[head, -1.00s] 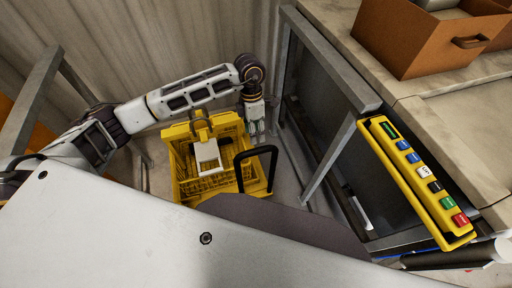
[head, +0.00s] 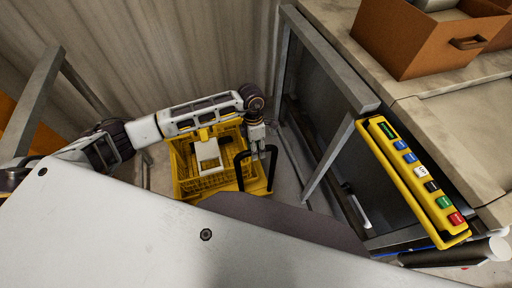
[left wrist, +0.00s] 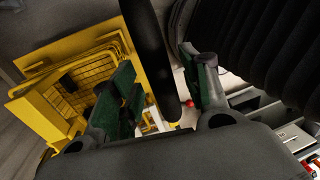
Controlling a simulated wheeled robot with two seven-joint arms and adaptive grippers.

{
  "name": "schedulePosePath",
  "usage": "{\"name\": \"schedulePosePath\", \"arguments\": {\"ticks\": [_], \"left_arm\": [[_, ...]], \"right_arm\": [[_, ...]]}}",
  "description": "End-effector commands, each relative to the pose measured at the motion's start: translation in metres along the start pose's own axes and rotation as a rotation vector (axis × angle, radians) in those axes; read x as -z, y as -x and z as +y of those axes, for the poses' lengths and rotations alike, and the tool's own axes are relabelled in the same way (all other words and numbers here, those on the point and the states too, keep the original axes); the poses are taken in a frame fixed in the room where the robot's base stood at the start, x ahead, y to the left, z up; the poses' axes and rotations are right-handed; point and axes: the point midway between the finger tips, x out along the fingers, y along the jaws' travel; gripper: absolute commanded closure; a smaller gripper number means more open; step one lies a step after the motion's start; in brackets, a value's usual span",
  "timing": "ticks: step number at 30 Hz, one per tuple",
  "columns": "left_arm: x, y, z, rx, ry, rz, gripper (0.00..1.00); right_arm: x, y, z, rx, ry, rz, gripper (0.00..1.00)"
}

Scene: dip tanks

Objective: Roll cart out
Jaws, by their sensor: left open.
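The cart is a yellow basket frame (head: 185,188) on the floor below me, with a white panel inside. A black loop handle (head: 274,172) stands up at its right side. My left gripper (head: 258,153) is open at the top of this handle. In the left wrist view, the yellow cart (left wrist: 45,115) lies at the left. The black handle bar (left wrist: 150,50) passes between the spread green-padded fingers of the left gripper (left wrist: 165,95). I cannot tell whether either finger touches it. My right gripper is not in view.
A grey metal frame (head: 345,80) stands close on the right of the cart. A yellow button box (head: 420,190) hangs beside it. A brown box (head: 400,45) sits on the worktop. A corrugated wall (head: 160,50) closes the back.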

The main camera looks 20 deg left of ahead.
Motion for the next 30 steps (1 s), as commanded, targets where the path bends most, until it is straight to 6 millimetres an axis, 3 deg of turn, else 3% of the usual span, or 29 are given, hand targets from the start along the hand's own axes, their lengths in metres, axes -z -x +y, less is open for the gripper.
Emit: {"name": "schedulePosePath", "arguments": {"ticks": [3, 14, 30], "left_arm": [[-0.0001, 0.0001, -0.0001, 0.0, 0.0, 0.0, 0.54], [-0.0002, 0.0005, -0.0001, 0.0, 0.0, -0.001, 1.0], [-0.0006, -0.0003, -0.0015, 0.002, -0.001, -0.001, 1.0]], "right_arm": [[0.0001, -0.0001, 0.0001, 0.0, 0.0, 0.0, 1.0], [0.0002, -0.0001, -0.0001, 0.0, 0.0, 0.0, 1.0], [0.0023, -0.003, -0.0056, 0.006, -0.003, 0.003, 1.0]]}}
